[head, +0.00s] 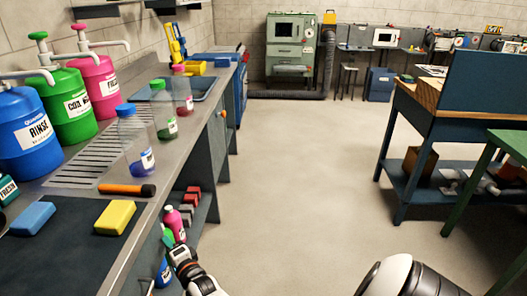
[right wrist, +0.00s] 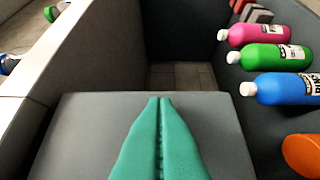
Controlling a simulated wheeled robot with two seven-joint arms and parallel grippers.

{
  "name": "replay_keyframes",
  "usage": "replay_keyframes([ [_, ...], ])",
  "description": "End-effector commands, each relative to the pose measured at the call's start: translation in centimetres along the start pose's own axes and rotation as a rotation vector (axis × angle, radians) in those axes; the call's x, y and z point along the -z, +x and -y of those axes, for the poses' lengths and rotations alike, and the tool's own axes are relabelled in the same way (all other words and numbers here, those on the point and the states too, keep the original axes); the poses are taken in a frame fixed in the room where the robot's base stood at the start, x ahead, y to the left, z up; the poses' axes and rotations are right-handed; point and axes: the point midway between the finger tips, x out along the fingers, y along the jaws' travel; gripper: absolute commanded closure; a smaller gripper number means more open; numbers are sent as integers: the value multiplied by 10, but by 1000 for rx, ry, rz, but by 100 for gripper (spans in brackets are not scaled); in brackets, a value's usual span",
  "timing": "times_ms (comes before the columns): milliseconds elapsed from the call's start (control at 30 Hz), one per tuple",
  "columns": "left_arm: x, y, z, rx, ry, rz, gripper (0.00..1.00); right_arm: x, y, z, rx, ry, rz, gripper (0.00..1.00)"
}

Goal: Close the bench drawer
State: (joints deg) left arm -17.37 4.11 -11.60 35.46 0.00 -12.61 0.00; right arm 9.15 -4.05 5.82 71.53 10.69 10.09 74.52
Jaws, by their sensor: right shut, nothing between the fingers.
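The grey bench (head: 150,215) runs along the left of the head view. My right gripper (head: 169,237) is low beside its front edge, with teal fingers pointing toward the bench. In the right wrist view the two teal fingers (right wrist: 161,105) are pressed together and empty. They lie over a flat dark grey panel (right wrist: 85,120), which looks like part of the bench drawer. I cannot tell whether the fingers touch it or how far the drawer stands out. My left gripper is not in view.
Pink (right wrist: 262,34), green (right wrist: 270,57) and blue (right wrist: 285,88) bottles are beside the panel under the bench. On the bench top are a yellow sponge (head: 115,217), a blue sponge (head: 33,218) and an orange-handled tool (head: 127,189). Floor (head: 300,170) right of the bench is clear.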

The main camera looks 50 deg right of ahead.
Motion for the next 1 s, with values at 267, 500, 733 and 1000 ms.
replay_keyframes([
  [267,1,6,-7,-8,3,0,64,11,12,0,0,2,1,100],
  [500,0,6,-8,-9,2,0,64,14,14,-2,-3,1,-1,100],
  [733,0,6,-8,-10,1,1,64,15,14,-4,-6,3,-3,100],
  [1000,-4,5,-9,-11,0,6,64,14,13,-4,-6,2,-3,100],
])
